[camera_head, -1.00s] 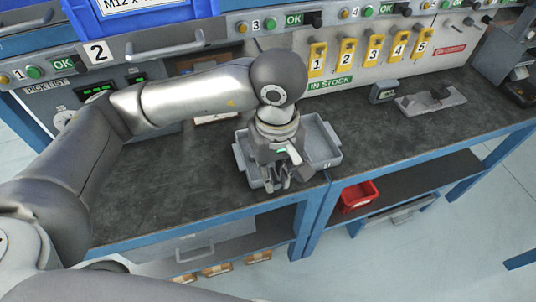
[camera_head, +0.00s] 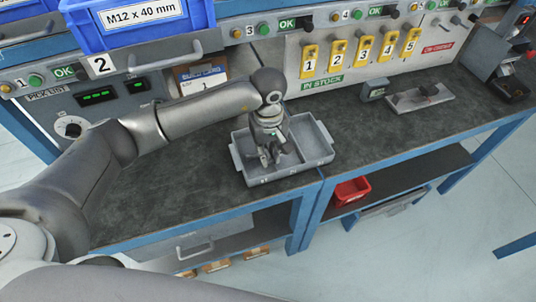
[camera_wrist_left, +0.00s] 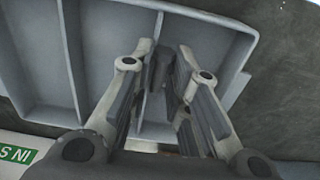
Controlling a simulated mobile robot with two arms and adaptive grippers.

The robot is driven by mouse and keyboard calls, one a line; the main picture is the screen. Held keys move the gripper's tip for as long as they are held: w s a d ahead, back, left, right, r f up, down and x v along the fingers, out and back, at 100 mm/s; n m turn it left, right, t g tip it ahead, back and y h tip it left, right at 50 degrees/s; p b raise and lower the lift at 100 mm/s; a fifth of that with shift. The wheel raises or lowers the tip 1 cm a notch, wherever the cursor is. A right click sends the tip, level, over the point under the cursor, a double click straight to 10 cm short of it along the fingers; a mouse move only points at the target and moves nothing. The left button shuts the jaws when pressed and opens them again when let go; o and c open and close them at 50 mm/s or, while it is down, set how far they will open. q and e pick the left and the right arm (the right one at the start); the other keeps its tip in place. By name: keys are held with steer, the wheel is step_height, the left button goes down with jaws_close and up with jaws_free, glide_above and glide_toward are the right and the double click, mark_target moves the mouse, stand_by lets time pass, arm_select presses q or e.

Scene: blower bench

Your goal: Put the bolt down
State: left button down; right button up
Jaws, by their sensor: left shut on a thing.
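The grey divided tray (camera_head: 236,160) stands on the dark bench top, near its front edge. My left gripper (camera_head: 267,160) points down over the tray, near the divider between its compartments. In the left wrist view its two fingers (camera_wrist_left: 165,85) are shut on a dark, narrow piece, the bolt (camera_wrist_left: 160,68). The tray floor and dividers (camera_wrist_left: 105,50) show behind it. I cannot tell whether the bolt touches the tray. In the head view the bolt is too small to make out. My right gripper is not in view.
A blue bin (camera_head: 140,22) labelled M12 x 40 mm sits above the bench at the back left. Yellow numbered tags (camera_head: 338,55) hang on the back panel. A grey fixture (camera_head: 420,97) lies farther right. A red bin (camera_head: 351,191) is on the lower shelf. Bench left of the tray is clear.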

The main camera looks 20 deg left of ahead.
mark_target(269, 156)
arm_select(q)
steer(key=shift+s+f, duration=0.3)
steer(key=shift+f, duration=0.2)
steer(key=shift+s+f, duration=0.3)
steer(key=shift+f, duration=0.4)
steer(key=c, duration=1.5)
jaws_free()
steer(key=shift+w+f, duration=0.1)
steer(key=shift+w, duration=0.05)
steer(key=shift+c, duration=0.2)
steer(key=shift+o, duration=0.9)
steer(key=shift+w+f, duration=0.15)
steer(key=shift+w, duration=0.1)
steer(key=shift+w+f, duration=0.1)
steer(key=shift+w, duration=0.05)
steer(key=shift+r, duration=0.35)
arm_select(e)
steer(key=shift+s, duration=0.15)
arm_select(q)
steer(key=shift+r, duration=0.1)
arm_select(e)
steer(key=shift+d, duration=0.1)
